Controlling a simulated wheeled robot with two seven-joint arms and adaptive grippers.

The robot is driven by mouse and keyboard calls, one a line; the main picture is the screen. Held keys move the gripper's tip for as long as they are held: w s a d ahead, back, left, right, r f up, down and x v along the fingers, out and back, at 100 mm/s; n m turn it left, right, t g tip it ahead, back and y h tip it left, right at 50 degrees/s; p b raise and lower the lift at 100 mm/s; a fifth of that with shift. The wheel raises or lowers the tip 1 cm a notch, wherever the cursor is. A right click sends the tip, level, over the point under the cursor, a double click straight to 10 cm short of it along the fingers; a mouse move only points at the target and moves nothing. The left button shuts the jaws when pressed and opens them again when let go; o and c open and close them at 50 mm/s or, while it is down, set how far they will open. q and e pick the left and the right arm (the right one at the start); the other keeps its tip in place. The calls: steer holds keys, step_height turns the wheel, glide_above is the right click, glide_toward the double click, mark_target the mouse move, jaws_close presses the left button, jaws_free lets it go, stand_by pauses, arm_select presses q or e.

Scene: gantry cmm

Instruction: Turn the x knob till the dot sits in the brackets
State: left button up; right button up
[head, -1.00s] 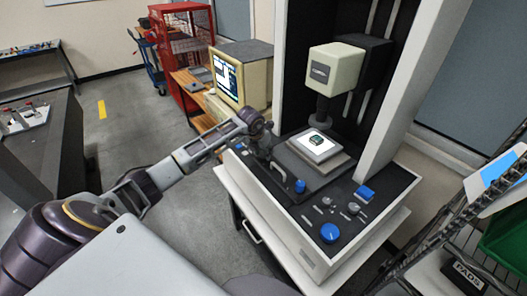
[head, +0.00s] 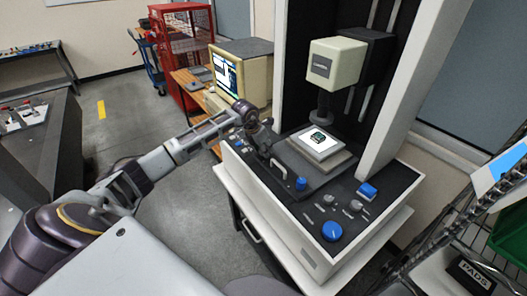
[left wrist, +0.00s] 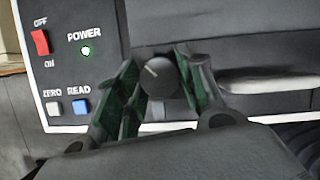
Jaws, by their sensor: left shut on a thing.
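A dark round knob (left wrist: 160,74) with a pale pointer line sits between the fingers of my left gripper (left wrist: 162,88) in the left wrist view. The fingers are closed on its sides. The pointer slants up and to the left. No label for this knob is readable. In the head view my left gripper (head: 266,146) is at the left side of the measuring machine's base (head: 310,262). The monitor (head: 228,74) shows a lit screen, too small to make out a dot or brackets. My right gripper is not in view.
A panel beside the knob has a red switch (left wrist: 40,42), a green power light (left wrist: 86,50) and zero and read buttons. A small dark part (head: 318,138) lies on the white stage plate (head: 333,150) under the probe head (head: 331,64). Blue knobs (head: 332,231) stand on the base.

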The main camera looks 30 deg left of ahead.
arm_select(q)
steer(key=shift+w+a+m+h+b, duration=0.15)
steer(key=shift+m+h+b, duration=0.25)
steer(key=shift+m+b, duration=0.6)
steer(key=m+g+h+b, duration=0.1)
steer(key=m+b, duration=0.1)
steer(key=m, duration=0.2)
steer(key=shift+m+h+b, duration=0.3)
steer(key=shift+m+b, duration=0.2)
steer(key=shift+m, duration=0.1)
steer(key=shift+m+g+b, duration=0.3)
steer(key=shift+m+g, duration=0.1)
steer(key=shift+m, duration=0.3)
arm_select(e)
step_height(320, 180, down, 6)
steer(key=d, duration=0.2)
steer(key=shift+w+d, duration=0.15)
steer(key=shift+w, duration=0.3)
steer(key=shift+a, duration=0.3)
arm_select(q)
steer(key=o, duration=1)
steer(key=shift+r, duration=0.1)
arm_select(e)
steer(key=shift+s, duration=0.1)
